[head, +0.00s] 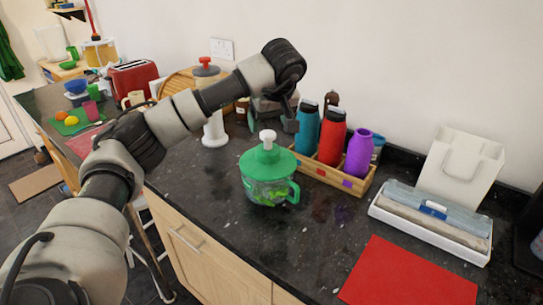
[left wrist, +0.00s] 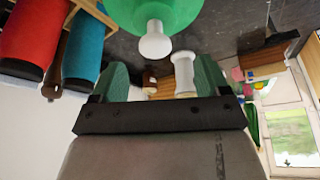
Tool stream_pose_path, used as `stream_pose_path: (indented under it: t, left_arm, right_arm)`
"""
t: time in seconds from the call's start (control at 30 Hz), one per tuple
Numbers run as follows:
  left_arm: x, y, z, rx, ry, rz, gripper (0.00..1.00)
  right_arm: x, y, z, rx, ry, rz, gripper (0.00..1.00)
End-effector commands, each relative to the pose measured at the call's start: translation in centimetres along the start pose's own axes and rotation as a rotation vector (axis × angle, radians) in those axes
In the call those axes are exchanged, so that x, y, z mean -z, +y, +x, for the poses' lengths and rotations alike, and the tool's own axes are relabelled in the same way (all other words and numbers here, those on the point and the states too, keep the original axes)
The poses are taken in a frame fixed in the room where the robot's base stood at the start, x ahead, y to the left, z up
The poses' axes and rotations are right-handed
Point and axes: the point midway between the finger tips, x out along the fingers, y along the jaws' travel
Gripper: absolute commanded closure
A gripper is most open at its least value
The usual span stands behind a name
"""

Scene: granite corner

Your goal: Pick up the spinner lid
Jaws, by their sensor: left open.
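The spinner lid (head: 262,160) is green with a white knob (head: 267,137) on top. It sits on a clear bowl (head: 262,189) with a green handle and green contents, on the dark counter. My left gripper (head: 289,124) is behind and to the right of the knob in the head view, apart from it. In the left wrist view the open green fingers (left wrist: 160,78) have nothing held between them. The lid (left wrist: 182,12) and its knob (left wrist: 154,41) show just beyond the fingertips. My right gripper is not in view.
A wooden tray (head: 345,181) with teal, red and purple bottles stands right of the spinner. A white roll-shaped stand (head: 214,132) is at the back left. A white tray with folded cloths (head: 430,225) and a red mat (head: 408,275) lie to the right. Counter in front is clear.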

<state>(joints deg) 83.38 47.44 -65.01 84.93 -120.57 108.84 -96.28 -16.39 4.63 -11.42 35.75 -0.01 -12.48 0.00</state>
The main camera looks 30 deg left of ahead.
Motion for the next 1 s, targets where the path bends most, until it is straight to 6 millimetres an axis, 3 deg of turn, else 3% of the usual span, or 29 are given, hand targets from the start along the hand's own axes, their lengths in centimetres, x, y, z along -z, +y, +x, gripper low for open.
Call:
stream_pose_path:
  t: [0.1,0.2,0.37,0.57,0.9,1.0]
  left_arm:
    - [0.0,0.1,1.7,0.001,-0.003,0.0,0.24]
    - [-0.1,0.1,2.5,-0.001,-0.002,0.001,0.24]
    - [0.2,0.2,3.9,0.001,-0.005,0.001,0.24]
    - [0.5,0.5,6.9,-0.001,-0.005,0.001,0.24]
    - [0.5,0.6,7.9,-0.005,-0.002,0.001,0.24]
    - [0.5,0.6,7.9,-0.005,-0.003,0.001,0.38]
  right_arm:
    - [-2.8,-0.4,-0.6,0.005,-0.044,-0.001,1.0]
    - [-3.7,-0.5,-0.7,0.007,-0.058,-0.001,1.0]
    - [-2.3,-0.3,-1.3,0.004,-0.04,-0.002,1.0]
    - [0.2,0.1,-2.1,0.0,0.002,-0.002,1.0]
    - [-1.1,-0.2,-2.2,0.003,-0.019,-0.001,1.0]
    - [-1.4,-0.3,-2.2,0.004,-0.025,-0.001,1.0]
